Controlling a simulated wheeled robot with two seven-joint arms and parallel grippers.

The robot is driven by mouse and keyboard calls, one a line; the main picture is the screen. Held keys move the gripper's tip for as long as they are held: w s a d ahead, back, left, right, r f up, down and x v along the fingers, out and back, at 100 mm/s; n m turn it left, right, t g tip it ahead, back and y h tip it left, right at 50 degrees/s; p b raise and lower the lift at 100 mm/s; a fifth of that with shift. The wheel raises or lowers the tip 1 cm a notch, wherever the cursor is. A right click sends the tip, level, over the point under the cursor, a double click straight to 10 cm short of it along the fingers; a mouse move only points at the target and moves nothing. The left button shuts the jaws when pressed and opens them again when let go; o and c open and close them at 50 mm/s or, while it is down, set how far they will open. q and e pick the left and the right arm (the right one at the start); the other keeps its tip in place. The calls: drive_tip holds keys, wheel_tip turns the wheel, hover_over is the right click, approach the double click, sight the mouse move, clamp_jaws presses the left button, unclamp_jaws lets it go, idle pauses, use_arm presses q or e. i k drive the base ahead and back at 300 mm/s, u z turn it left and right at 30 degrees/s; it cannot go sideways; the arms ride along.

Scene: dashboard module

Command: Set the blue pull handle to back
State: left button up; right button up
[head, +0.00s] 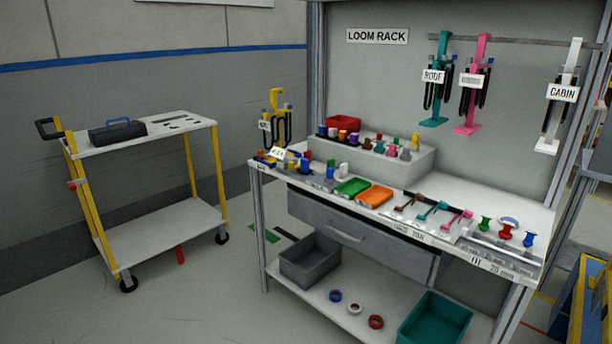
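Neither of my grippers is in view, and nothing touches the blue pull.
The workbench (515,205) holds a green tray (352,187), an orange tray (375,196) and several small connectors. A grey bin (310,261) and a teal bin (436,320) sit on its lower shelf.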

sight(330, 178)
drive_tip(key=z, duration=0.45)
drive_tip(key=i, duration=1.45)
drive_tip(key=u, duration=0.75)
